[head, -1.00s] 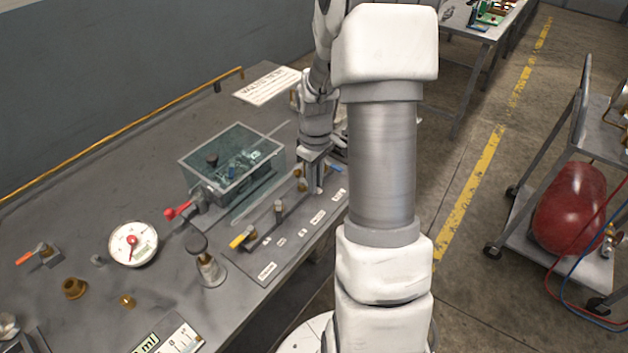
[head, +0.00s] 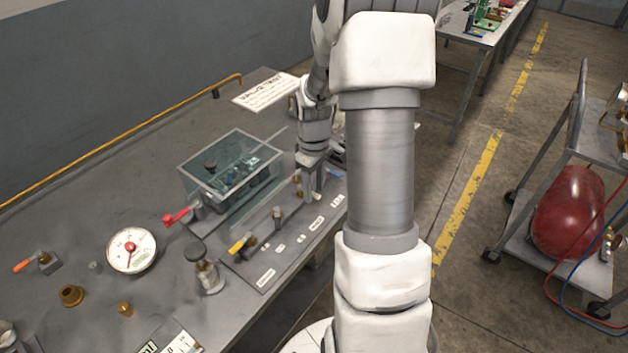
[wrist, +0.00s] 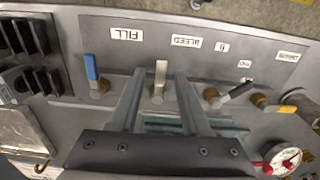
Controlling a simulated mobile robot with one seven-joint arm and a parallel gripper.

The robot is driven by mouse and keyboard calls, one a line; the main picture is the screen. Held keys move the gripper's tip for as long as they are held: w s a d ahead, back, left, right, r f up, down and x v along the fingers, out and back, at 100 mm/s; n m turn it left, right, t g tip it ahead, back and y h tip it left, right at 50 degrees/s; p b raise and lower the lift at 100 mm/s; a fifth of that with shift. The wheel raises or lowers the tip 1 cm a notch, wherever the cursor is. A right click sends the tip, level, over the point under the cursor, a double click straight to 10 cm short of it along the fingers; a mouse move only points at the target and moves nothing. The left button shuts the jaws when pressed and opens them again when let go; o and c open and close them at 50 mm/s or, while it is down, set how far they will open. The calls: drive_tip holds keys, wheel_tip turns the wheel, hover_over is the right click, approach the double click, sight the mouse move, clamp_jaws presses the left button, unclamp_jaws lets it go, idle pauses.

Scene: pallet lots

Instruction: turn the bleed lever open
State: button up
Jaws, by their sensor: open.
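The bleed lever, a pale beige handle (wrist: 161,74) on a brass valve, stands on the grey panel (wrist: 262,42) beside the BLEED label (wrist: 186,42). In the wrist view it sits between the two fingers of my open gripper (wrist: 160,80), with a gap visible on each side. In the head view my gripper (head: 311,192) is down at the far part of the panel and partly hides this lever.
A blue lever (wrist: 91,68) by FILL and a black lever (wrist: 240,90) flank it. A yellow lever (head: 239,246), red-handled valve (head: 177,218), clear box (head: 230,170) and gauge (head: 132,250) share the bench. My arm hides the bench's right side.

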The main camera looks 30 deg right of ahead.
sight(314, 193)
wheel_tip(314, 193, up, 18)
drive_tip(key=p, duration=0.1)
drive_tip(key=shift+f+p, duration=0.25)
drive_tip(key=shift+p, duration=0.1)
idle(0.4)
drive_tip(key=s+a+r+m+t+b, duration=0.1)
drive_tip(key=s+a+r+t, duration=0.15)
drive_tip(key=a+r, duration=0.45)
drive_tip(key=s+a+r+t, duration=0.25)
drive_tip(key=a+r, duration=0.25)
drive_tip(key=a, duration=0.3)
drive_tip(key=s+a+f+m, duration=0.1)
drive_tip(key=s+f, duration=0.1)
drive_tip(key=s, duration=0.3)
drive_tip(key=s+a+f+m+p, duration=0.1)
drive_tip(key=s+f+m, duration=0.1)
drive_tip(key=s, duration=0.4)
drive_tip(key=shift+s+a+f+t, duration=0.15)
drive_tip(key=shift+a+f+t, duration=0.15)
drive_tip(key=shift+a+f, duration=0.05)
